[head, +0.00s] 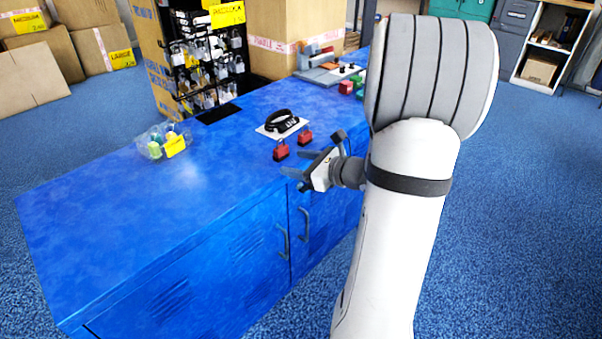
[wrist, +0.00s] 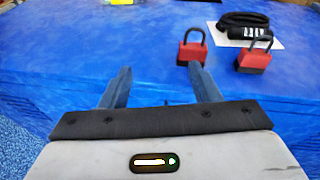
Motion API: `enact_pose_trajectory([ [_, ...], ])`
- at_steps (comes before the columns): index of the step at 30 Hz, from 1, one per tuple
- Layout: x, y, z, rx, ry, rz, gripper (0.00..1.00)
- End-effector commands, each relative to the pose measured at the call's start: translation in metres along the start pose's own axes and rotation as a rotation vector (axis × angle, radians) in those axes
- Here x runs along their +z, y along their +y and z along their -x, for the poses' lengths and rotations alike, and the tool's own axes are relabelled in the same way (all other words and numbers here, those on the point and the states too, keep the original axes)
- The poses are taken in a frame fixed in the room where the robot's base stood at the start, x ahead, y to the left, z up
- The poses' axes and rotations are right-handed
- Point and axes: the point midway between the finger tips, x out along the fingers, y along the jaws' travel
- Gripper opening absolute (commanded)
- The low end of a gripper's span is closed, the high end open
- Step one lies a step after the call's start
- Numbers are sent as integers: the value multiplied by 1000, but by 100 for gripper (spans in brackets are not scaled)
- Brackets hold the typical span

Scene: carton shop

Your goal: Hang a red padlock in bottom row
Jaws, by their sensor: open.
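Two red padlocks with dark shackles stand on the blue cabinet top (head: 110,205). The left padlock (head: 281,152) and the right padlock (head: 305,138) are side by side near the front edge. In the wrist view the left padlock (wrist: 192,52) is beyond my right finger and the right padlock (wrist: 254,60) is further right. My gripper (head: 300,172) is open and empty at the cabinet's front edge, short of the padlocks. Its two fingers also show apart in the wrist view (wrist: 160,88). A black rack (head: 203,62) at the back carries several rows of padlocks, mostly silver.
A black coiled lock (head: 282,121) lies on a white card (head: 262,130) behind the padlocks. A clear container (head: 150,146) with bright items stands at left. Cartons (head: 272,45) flank the rack. The cabinet's left part is clear.

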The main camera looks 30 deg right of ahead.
Motion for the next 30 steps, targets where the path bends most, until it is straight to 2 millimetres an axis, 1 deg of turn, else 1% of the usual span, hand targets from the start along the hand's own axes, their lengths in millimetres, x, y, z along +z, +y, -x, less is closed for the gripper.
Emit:
enact_pose_trajectory([
  [1,-16,-14,2,-50,-17,-49,56],
  [3,-22,-27,5,-96,-36,-93,56],
  [6,-25,-36,6,-126,-49,-119,56],
  [11,-24,-38,-5,-128,-50,-122,56],
  [24,-23,-44,-57,-127,-48,-120,56],
  [30,-21,-47,-77,-127,-49,-119,56],
])
